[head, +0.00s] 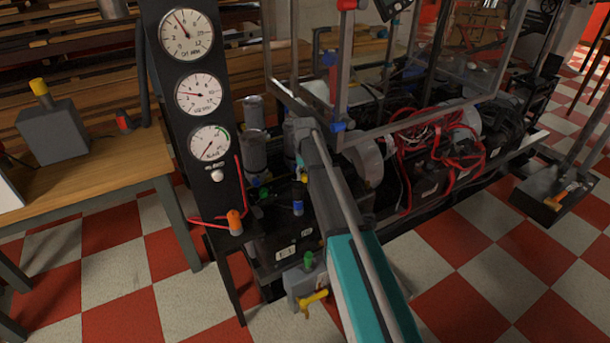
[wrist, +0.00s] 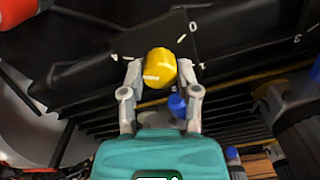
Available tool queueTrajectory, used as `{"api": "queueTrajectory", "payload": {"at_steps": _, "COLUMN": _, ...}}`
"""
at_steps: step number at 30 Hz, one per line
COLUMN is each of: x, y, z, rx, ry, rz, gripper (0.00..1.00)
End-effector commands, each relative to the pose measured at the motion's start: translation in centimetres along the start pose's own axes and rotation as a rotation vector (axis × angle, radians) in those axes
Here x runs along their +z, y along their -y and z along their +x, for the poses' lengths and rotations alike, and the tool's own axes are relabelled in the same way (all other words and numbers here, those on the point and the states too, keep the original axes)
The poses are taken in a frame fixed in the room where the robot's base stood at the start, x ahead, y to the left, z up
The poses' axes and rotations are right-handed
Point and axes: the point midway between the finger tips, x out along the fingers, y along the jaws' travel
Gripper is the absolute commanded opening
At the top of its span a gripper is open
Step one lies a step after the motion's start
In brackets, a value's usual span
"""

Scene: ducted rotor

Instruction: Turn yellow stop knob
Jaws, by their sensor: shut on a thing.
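The yellow knob (wrist: 161,62) shows in the wrist view, round, with a short white mark on its face. It stands before a black panel (wrist: 95,45) with white marks, among them a 0 and a 3. My gripper (wrist: 160,70) has one grey finger on each side of the knob and is shut on it. The white mark points to the left in the wrist view. In the head view my arm hides the fingers, and I cannot make out the gripped knob there.
A black gauge panel (head: 188,125) with dials stands left of my arm. A yellow-handled valve (head: 313,300) sits low beside the arm. A workbench (head: 95,168) with a grey box (head: 55,132) is at left. Red cables (head: 435,145) lie on the machine at right. Checkered floor is open at lower right.

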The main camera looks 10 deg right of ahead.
Motion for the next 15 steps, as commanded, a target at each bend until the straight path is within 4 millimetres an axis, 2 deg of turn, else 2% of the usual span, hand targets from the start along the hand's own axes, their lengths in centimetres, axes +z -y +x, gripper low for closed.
{"api": "queueTrajectory", "payload": {"at_steps": 3, "x": 0.00, "y": -0.02, "z": 0.01, "rx": 0.000, "ry": 0.000, "rz": 0.001, "gripper": 0.00}}
{"api": "queueTrajectory", "payload": {"at_steps": 4, "x": 0.00, "y": -0.02, "z": 0.01, "rx": 0.000, "ry": 0.000, "rz": 0.001, "gripper": 0.44}}
{"api": "queueTrajectory", "payload": {"at_steps": 9, "x": 0.01, "y": -0.02, "z": 0.01, "rx": 0.000, "ry": 0.000, "rz": 0.001, "gripper": 0.75}}
{"api": "queueTrajectory", "payload": {"at_steps": 15, "x": 0.00, "y": -0.01, "z": 0.00, "rx": 0.000, "ry": 0.000, "rz": 0.000, "gripper": 0.76}}
